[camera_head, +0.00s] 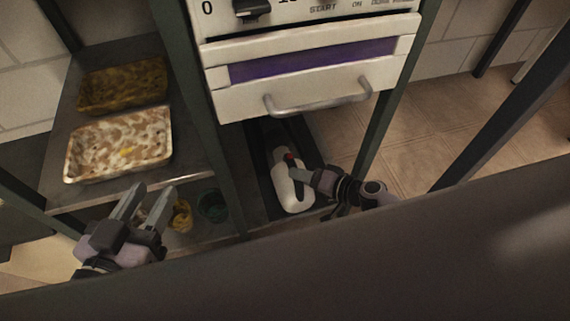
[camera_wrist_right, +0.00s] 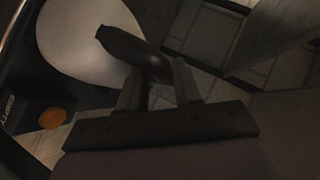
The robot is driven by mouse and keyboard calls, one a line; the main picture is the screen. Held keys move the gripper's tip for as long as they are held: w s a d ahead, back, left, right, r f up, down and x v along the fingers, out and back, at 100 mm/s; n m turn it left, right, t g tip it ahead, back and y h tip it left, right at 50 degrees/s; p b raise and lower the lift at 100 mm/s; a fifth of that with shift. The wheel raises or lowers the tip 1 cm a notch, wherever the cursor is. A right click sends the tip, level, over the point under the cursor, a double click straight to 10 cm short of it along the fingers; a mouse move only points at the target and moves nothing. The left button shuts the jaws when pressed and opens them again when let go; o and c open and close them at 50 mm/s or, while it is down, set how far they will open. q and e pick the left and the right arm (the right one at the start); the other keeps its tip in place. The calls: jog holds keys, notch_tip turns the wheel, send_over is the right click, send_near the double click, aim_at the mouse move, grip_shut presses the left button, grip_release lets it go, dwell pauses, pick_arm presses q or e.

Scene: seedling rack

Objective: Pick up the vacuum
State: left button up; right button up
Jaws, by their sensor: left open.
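The vacuum (camera_head: 293,190) is a white, rounded hand-held unit with a dark handle and a small red spot. It lies on the dark lower shelf under the oven. My right gripper (camera_head: 296,173) is at it from the right. In the right wrist view the dark handle (camera_wrist_right: 135,52) of the white vacuum body (camera_wrist_right: 85,40) reaches between the two fingers of my right gripper (camera_wrist_right: 160,85). Whether they press on it I cannot tell. My left gripper (camera_head: 146,203) is open and empty, in front of the left shelf and away from the vacuum.
The white oven (camera_head: 310,70) with a bar handle hangs right above the vacuum. Dark rack posts (camera_head: 218,130) stand on both sides. Two food trays (camera_head: 120,143) (camera_head: 122,84) sit on the left shelf. A yellow item (camera_head: 181,216) and a green cup (camera_head: 212,207) are below. Tiled floor (camera_head: 420,160) is clear at right.

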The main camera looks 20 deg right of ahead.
grip_shut()
dwell(1.3)
jog(key=shift+w+a+r, duration=0.1)
jog(key=shift+w+r, duration=0.05)
jog(key=shift+r, duration=0.05)
